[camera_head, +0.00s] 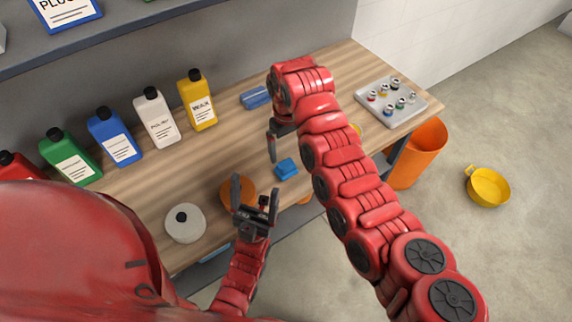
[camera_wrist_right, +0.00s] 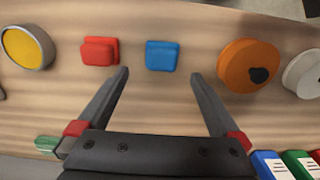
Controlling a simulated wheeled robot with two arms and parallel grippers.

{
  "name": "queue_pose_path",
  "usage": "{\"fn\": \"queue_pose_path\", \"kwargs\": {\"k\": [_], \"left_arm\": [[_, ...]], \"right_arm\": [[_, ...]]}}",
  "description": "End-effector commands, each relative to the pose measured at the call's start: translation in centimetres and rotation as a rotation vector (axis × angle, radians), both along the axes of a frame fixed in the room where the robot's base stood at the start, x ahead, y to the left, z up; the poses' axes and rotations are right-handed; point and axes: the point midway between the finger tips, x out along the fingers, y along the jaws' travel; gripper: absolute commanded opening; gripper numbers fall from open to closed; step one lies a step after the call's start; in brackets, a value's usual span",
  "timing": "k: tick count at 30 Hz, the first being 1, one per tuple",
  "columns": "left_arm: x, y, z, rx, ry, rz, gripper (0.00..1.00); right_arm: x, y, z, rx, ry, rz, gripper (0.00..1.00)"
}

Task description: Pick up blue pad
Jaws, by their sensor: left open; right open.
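The blue pad (camera_head: 286,168) is a small block lying on the wooden bench, near its front edge, beside an orange disc (camera_head: 238,192). In the right wrist view the blue pad (camera_wrist_right: 161,55) lies just beyond the fingertips, in line with the gap between them. My right gripper (camera_head: 272,148) is open and empty, pointing down over the bench; its fingers also show in the wrist view (camera_wrist_right: 160,75). My left gripper (camera_head: 254,190) is open and empty near the orange disc, to the left of the pad.
A red pad (camera_wrist_right: 99,51) lies beside the blue one. A white disc (camera_head: 185,223) with a black knob is at left. Several bottles, including a yellow one (camera_head: 197,100), line the back. A grey tray (camera_head: 391,101) is at right; an orange bin (camera_head: 419,152) stands beyond the bench.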

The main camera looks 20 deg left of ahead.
Motion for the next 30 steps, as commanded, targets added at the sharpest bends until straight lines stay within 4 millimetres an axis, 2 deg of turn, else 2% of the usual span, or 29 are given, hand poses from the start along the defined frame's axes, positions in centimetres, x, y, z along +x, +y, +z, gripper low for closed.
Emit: {"fn": "queue_pose_path", "kwargs": {"k": [1, 4, 8, 15, 21, 30], "left_arm": [[0.0, 0.0, 0.9, 0.0, 0.0, 0.0, 0.81], [0.0, 0.0, 1.3, 0.0, 0.0, 0.0, 0.81], [0.0, 0.0, 1.7, 0.0, 0.0, 0.0, 0.81], [0.0, 0.0, 4.3, 0.0, 0.0, 0.0, 0.81], [0.0, 0.0, 4.3, 0.0, 0.0, 0.0, 0.81], [0.0, 0.0, 4.4, 0.0, 0.0, 0.0, 0.81]], "right_arm": [[-0.2, 0.0, -0.5, -0.003, 0.006, 0.002, 1.0], [-0.1, 0.1, -1.9, 0.0, 0.003, 0.002, 1.0], [-0.1, 0.1, -2.6, 0.001, -0.001, 0.002, 1.0], [-0.4, 0.2, -5.1, -0.003, 0.002, 0.003, 1.0], [-0.3, 0.3, -7.4, -0.001, -0.001, 0.003, 1.0], [-0.3, 0.3, -7.9, 0.002, -0.002, 0.001, 1.0]]}}
